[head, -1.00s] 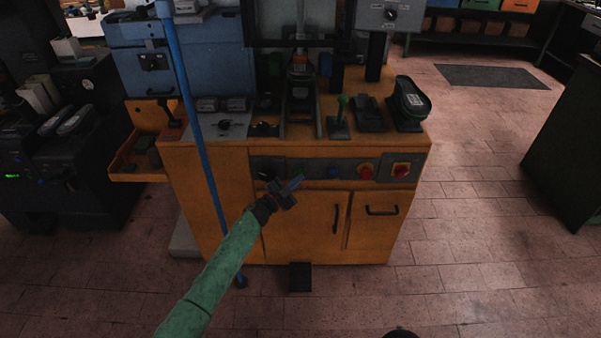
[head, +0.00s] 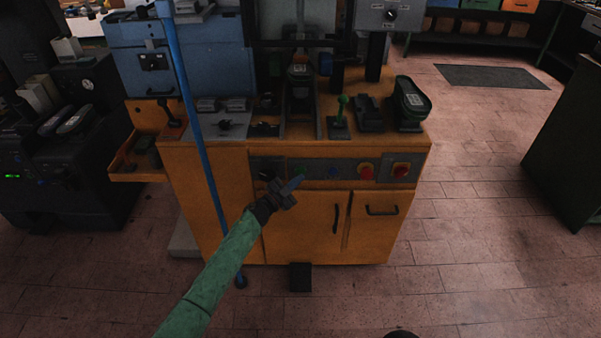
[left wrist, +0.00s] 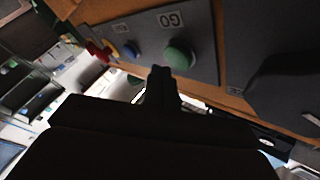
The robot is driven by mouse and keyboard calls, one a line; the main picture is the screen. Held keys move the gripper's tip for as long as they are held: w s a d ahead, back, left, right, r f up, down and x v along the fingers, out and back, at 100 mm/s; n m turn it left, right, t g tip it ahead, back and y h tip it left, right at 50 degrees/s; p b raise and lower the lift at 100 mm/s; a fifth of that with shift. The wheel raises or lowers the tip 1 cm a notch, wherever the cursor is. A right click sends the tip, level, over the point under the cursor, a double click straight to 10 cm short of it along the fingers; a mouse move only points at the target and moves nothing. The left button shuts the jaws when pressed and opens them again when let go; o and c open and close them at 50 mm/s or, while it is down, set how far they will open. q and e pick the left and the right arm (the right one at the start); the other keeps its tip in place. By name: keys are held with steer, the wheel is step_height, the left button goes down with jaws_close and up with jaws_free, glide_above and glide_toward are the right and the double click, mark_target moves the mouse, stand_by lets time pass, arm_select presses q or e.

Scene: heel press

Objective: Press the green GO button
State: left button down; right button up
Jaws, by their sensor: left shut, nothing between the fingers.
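The green GO button (left wrist: 180,55) is a round domed button on a grey panel, with a "GO" label (left wrist: 170,19) beside it in the left wrist view. In the head view the green button (head: 299,171) shows just past my fingertips on the front panel of the orange press bench. My left gripper (head: 296,184) is shut and empty, its tips pointing at the button. In the left wrist view the fingertips (left wrist: 161,71) are close to the button's edge; I cannot tell whether they touch it. My right gripper is not in view.
On the same panel are a blue button (head: 333,173), a red button (head: 366,172) and another red knob (head: 401,170) to the right. A black knob (head: 266,172) is to the left.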

arm_select(q)
steer(key=shift+w, duration=0.25)
steer(key=shift+w, duration=0.15)
steer(key=shift+w, duration=0.5)
stand_by(1.0)
steer(key=shift+s+p, duration=0.3)
steer(key=shift+s, duration=0.6)
